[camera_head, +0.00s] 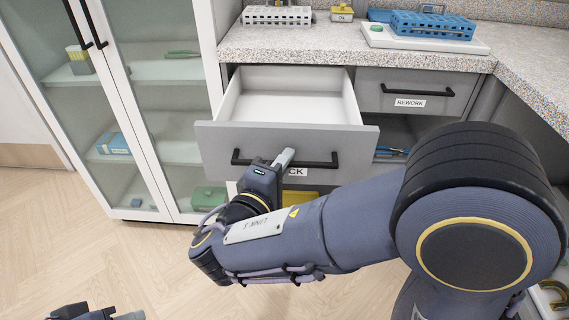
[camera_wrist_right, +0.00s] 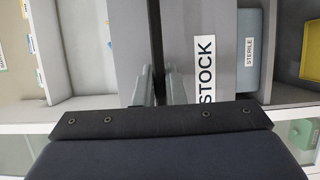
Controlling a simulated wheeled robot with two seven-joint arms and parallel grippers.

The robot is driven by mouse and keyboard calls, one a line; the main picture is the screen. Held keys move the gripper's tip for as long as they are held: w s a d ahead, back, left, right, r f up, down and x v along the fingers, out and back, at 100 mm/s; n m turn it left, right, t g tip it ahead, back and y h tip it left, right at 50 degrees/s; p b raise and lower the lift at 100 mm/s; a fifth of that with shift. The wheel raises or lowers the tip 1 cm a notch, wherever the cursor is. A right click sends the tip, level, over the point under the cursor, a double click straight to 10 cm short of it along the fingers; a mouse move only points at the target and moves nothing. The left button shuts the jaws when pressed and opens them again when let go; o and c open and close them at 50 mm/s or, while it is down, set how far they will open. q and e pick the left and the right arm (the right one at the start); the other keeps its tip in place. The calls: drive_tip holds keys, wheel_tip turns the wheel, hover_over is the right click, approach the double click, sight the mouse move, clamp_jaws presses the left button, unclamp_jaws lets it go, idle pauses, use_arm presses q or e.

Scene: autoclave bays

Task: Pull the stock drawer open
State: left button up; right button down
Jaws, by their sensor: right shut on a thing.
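The stock drawer (camera_head: 220,140) stands out from the counter, and its white inside looks empty. Its grey front carries a black bar handle (camera_head: 320,163) and a label partly hidden by my gripper. The label reads STOCK in the right wrist view (camera_wrist_right: 206,70). My right gripper (camera_head: 283,158) is shut on the handle, left of the label. In the right wrist view its fingers (camera_wrist_right: 157,88) lie on either side of the dark handle bar (camera_wrist_right: 157,35). My left gripper (camera_head: 125,314) shows only partly at the bottom left edge, away from the drawer; its jaws are unclear.
A closed REWORK drawer (camera_head: 417,90) is to the right. A glass-door cabinet (camera_head: 150,100) stands to the left. The speckled counter (camera_head: 300,45) holds a white rack (camera_head: 277,16) and a blue rack (camera_head: 432,25). The wooden floor (camera_head: 130,260) at lower left is clear.

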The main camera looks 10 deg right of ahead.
drive_tip(key=c, duration=1.5)
unclamp_jaws()
drive_tip(key=p+v, duration=0.1)
drive_tip(key=v, duration=0.6)
drive_tip(key=shift+s+a, duration=0.25)
drive_tip(key=shift+s, duration=0.1)
drive_tip(key=shift+d, duration=0.1)
